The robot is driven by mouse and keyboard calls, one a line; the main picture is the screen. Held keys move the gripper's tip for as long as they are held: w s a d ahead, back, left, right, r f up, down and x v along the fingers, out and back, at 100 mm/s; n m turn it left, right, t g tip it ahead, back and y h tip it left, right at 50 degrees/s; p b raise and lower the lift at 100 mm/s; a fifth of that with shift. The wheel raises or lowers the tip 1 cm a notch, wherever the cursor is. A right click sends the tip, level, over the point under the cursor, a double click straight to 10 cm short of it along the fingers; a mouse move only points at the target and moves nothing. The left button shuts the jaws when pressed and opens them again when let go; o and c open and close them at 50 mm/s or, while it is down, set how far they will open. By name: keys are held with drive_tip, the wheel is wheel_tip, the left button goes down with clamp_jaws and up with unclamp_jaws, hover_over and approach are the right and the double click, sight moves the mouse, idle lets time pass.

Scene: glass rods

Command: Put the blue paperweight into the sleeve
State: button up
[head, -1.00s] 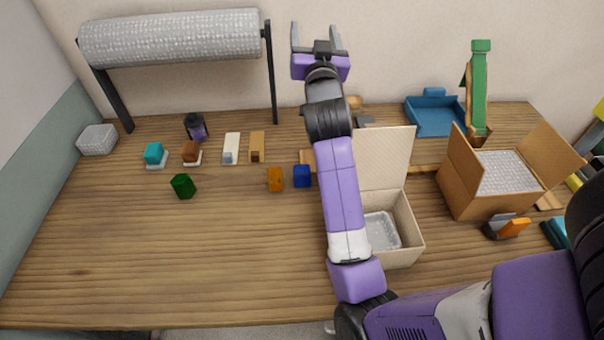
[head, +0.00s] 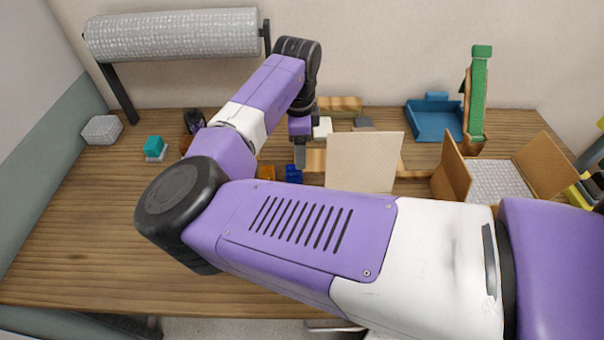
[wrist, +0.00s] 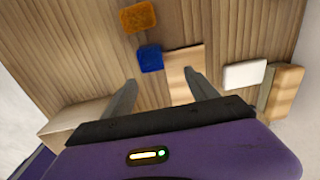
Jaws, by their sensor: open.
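The blue paperweight, a small dark blue block (head: 293,173), stands on the wooden table, partly hidden by my arm. My gripper (wrist: 162,82) is open and empty, pointing down. In the head view my gripper (head: 300,155) is just behind the blue block. In the wrist view the block lies beyond the fingertips, closer to the left finger. I cannot tell which thing is the sleeve; a bubble-textured white packet (head: 102,129) lies at the far left.
An upright cream box lid (head: 365,162) stands right of my gripper. An open cardboard box (head: 500,181) is at the right, and a blue tray (head: 435,119) behind it. A bubble-wrap roll (head: 175,35) hangs at the back.

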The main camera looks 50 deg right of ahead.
sight(294, 169)
drive_tip(key=shift+a+f+y, duration=0.15)
drive_tip(key=shift+a+y, duration=0.15)
drive_tip(key=shift+a, duration=0.3)
drive_tip(key=shift+a+f, duration=0.1)
drive_tip(key=shift+f, duration=0.3)
drive_tip(key=shift+w+a+f+p, duration=0.15)
drive_tip(key=shift+f+p, duration=0.15)
drive_tip(key=shift+f, duration=0.8)
drive_tip(key=shift+w+f+p, duration=0.1)
drive_tip(key=shift+f+p, duration=0.2)
drive_tip(key=shift+f, duration=0.85)
drive_tip(key=shift+w+a+f+p, duration=0.15)
drive_tip(key=shift+f+p, duration=0.15)
drive_tip(key=shift+f, duration=0.8)
clamp_jaws()
